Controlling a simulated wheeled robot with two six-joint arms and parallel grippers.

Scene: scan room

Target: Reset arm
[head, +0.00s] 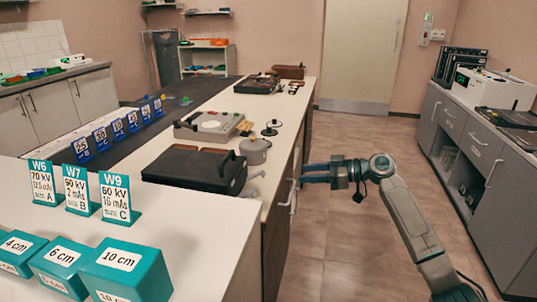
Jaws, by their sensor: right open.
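My right arm comes in from the lower right. Its gripper (314,173) points left, out over the floor beside the long counter (285,125). The jaws are open and look empty. The fingertips are close to the counter's front and its vertical handles (292,190); I cannot tell whether they touch. My left gripper is not in view.
A black case (195,168), a grey pot (255,151) and a grey device (208,125) stand on the counter. Teal blocks (125,270) and sign cards (118,198) stand on the white surface at left. Open floor (345,240) lies between counter and right cabinets (465,150).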

